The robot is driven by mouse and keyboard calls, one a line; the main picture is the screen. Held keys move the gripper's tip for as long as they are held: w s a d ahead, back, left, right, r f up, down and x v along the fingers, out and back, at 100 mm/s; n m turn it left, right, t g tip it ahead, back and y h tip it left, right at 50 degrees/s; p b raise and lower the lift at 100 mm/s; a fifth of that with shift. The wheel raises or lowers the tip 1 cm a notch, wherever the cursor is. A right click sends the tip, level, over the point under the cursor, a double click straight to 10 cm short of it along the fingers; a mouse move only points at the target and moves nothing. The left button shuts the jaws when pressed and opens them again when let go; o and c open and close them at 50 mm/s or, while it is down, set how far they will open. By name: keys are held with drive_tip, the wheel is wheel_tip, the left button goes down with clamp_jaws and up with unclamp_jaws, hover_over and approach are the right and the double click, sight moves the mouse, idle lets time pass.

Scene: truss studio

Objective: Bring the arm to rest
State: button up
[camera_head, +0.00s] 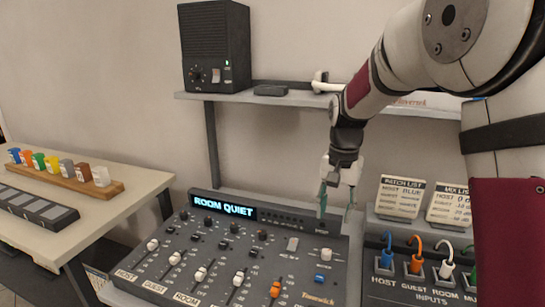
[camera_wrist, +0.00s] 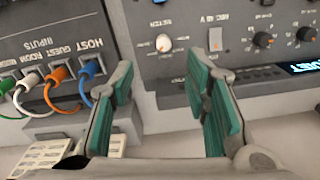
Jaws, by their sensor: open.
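My gripper (camera_head: 337,199) hangs pointing down above the back right part of the mixing console (camera_head: 215,262). Its green-padded fingers are spread apart with nothing between them. In the wrist view my gripper (camera_wrist: 160,98) is also open and empty, with the console's edge and a grey switch (camera_wrist: 215,40) seen beyond the fingers. I cannot tell how far the fingertips are above the console. My arm reaches in from the upper right of the head view.
An inputs box (camera_head: 415,292) with coloured cables stands right of the console, with two list cards (camera_head: 400,197) behind. A shelf (camera_head: 290,99) holds a black speaker (camera_head: 215,45). A side table (camera_head: 110,205) at left bears a wooden rack (camera_head: 65,178) of coloured pieces.

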drive_tip(key=s+r+n+t+p, duration=0.1)
drive_tip(key=s+r+n, duration=0.1)
drive_tip(key=s+r, duration=0.55)
drive_tip(key=s+r+n+t+p, duration=0.1)
drive_tip(key=s+r, duration=0.3)
drive_tip(key=s, duration=0.6)
drive_tip(key=s+n+t+p, duration=0.1)
drive_tip(key=s+n, duration=0.2)
drive_tip(key=s, duration=1.2)
drive_tip(key=shift+s+d+t+p, duration=0.15)
drive_tip(key=shift+s+t+p, duration=0.1)
drive_tip(key=shift+t+p, duration=0.15)
drive_tip(key=shift+w+r, duration=0.1)
